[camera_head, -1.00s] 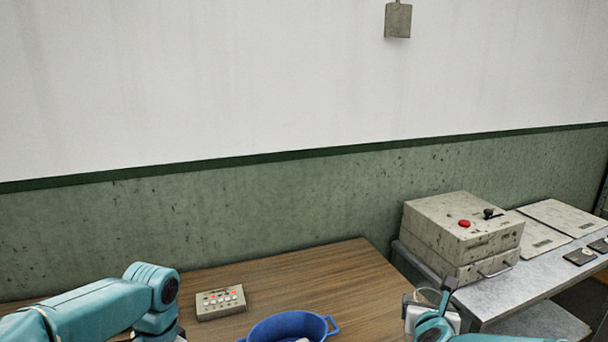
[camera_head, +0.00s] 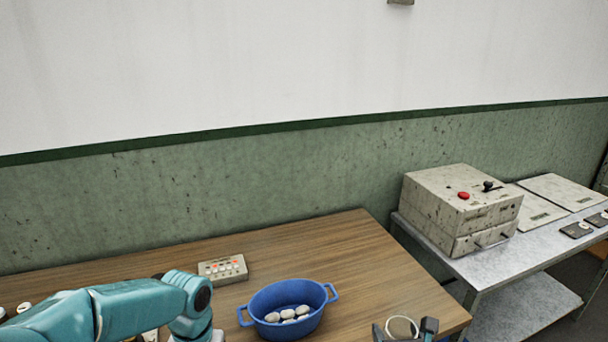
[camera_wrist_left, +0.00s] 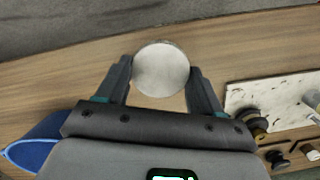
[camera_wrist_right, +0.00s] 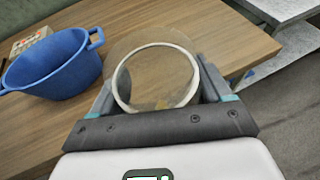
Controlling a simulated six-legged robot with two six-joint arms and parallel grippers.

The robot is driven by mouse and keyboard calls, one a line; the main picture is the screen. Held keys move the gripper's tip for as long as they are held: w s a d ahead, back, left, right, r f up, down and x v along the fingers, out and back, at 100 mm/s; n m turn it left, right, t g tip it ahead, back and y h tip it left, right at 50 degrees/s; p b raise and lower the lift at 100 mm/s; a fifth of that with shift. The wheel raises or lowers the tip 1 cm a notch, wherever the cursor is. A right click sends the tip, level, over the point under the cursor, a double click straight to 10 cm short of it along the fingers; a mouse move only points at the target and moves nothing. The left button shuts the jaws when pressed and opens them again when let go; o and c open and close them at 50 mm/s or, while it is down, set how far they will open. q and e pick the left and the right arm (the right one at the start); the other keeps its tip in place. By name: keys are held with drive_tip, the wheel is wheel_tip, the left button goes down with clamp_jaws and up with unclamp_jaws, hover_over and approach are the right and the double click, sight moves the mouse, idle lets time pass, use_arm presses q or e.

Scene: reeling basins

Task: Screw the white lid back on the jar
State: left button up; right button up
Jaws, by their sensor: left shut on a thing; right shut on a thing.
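The round white lid (camera_wrist_left: 161,69) is between the fingers of my left gripper (camera_wrist_left: 161,75) in the left wrist view, and the gripper is shut on it. In the head view only my left arm shows; its gripper is below the picture. The clear jar (camera_wrist_right: 152,78) with a pale rim is between the fingers of my right gripper (camera_wrist_right: 155,85), which is shut on it. The jar's mouth is open and faces the right wrist camera. In the head view the jar's rim (camera_head: 402,326) and my right gripper (camera_head: 404,331) show at the bottom edge. Lid and jar are apart.
A blue pot (camera_head: 288,309) with several pale cocoons stands on the wooden table (camera_head: 335,240), beside a button box (camera_head: 223,268). A metal side table (camera_head: 480,263) on the right carries a grey box (camera_head: 462,208). A marbled board (camera_wrist_left: 270,92) with small parts shows in the left wrist view.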

idle(0.5)
drive_tip(key=s+a+r, duration=0.1)
drive_tip(key=a+r, duration=0.1)
drive_tip(key=a, duration=0.7)
drive_tip(key=s+a+r, duration=0.2)
drive_tip(key=a+r, duration=0.1)
drive_tip(key=a, duration=0.7)
drive_tip(key=shift+s+a, duration=0.2)
